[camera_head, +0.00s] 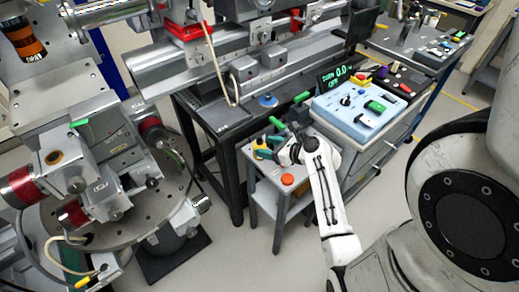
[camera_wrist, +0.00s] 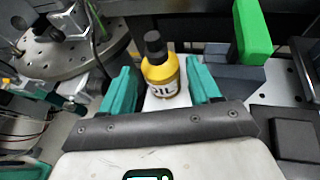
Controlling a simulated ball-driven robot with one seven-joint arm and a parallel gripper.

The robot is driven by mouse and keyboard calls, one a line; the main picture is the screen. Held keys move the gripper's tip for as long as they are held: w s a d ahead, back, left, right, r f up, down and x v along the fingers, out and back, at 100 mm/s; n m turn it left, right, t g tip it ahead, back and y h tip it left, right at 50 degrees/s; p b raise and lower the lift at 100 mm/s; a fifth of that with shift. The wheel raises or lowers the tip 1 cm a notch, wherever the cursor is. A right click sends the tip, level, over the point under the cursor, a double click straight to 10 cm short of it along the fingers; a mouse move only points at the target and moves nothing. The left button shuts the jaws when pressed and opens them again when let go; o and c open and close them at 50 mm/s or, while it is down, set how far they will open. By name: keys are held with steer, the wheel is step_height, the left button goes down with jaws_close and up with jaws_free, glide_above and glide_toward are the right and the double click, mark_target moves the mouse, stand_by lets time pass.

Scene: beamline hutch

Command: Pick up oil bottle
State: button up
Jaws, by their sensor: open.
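The oil bottle (camera_wrist: 161,83) is yellow with a black cap and a white label reading "OIL". In the wrist view it stands upright between the two teal fingers of my gripper (camera_wrist: 163,77). The fingers are open, with a visible gap on each side of the bottle, and nothing is clamped. In the head view my gripper (camera_head: 270,146) is over the small grey side table (camera_head: 262,183). The bottle is mostly hidden there by the gripper.
A green-topped block (camera_wrist: 252,35) stands close to the right finger in the wrist view. An orange-red round knob (camera_head: 288,179) is on the side table. A blue control box (camera_head: 350,112) is on the cabinet to the right, and a round perforated stage (camera_head: 110,215) is at left.

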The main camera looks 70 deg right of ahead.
mark_target(264, 146)
steer(key=shift+x, duration=1.95)
steer(key=shift+c, duration=0.3)
steer(key=c, duration=0.8)
